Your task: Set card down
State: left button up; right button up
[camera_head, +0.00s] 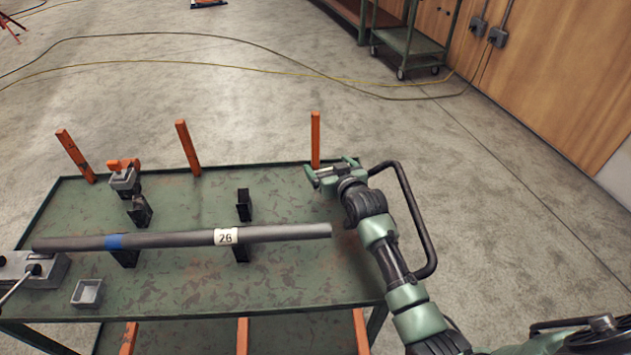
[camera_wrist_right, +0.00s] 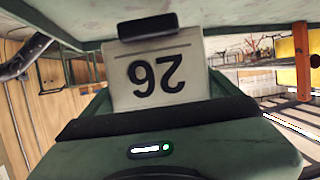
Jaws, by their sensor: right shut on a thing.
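The white card (camera_wrist_right: 155,80), printed with a black "26" that appears upside down, fills the middle of the right wrist view. My right gripper (camera_head: 330,173) is shut on it, with dark finger pads above and below it. In the head view this gripper is at the right back corner of the green cart top (camera_head: 190,290), close to an orange post (camera_head: 315,140). The card cannot be clearly made out there. My left gripper is not in view.
A grey pipe (camera_head: 170,241) with a blue band and a "26" label lies across black supports (camera_head: 243,205). A clamp (camera_head: 125,178), a grey vise-like block (camera_head: 35,268) and a small square tray (camera_head: 87,293) are at left. The cart's front right is bare.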

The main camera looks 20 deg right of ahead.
jog(key=shift+a+f+b, duration=0.35)
jog(key=shift+a+f, duration=0.05)
jog(key=shift+a, duration=0.15)
jog(key=shift+a+f+b, duration=0.95)
jog(key=shift+a+b, duration=0.05)
jog(key=shift+b, duration=0.05)
jog(key=shift+a, duration=0.2)
jog(key=shift+r, duration=0.1)
jog(key=o, duration=1.1)
jog(key=shift+r, duration=0.1)
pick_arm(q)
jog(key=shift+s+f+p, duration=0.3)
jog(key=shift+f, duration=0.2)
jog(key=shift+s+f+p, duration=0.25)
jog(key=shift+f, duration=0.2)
pick_arm(e)
jog(key=v, duration=1.2)
jog(key=shift+d, duration=0.1)
